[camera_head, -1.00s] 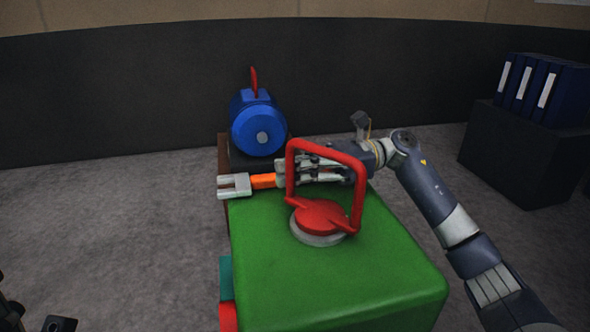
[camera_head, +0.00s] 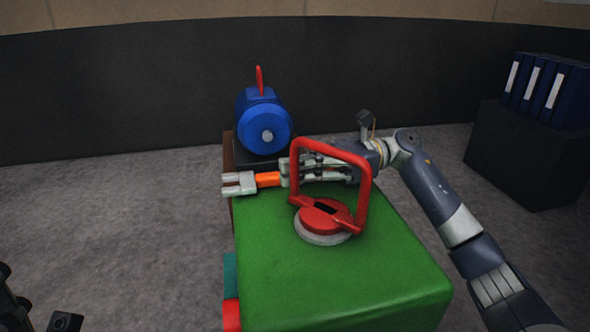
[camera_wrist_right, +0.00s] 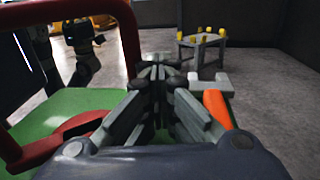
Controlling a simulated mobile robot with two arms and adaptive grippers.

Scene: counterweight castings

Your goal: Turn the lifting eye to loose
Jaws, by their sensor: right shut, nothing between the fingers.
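The lifting eye (camera_head: 366,190) is a red squared loop standing upright on a red hub with a pale round collar, on top of the green casting (camera_head: 350,275). A dark slot shows on the hub. My right gripper (camera_head: 289,170) is shut and empty, reaching leftward just behind the loop. In the right wrist view my shut fingers (camera_wrist_right: 160,82) are in the middle, and the red loop (camera_wrist_right: 130,40) is at the left, apart from them. I cannot tell from the head view whether the fingers touch it.
An orange-handled grey forked piece (camera_head: 268,180) is at the green casting's far left edge, close to my fingertips. A blue motor-like casting (camera_head: 262,125) with a red eye stands behind. Dark blue binders (camera_head: 540,90) stand on a dark box at the right.

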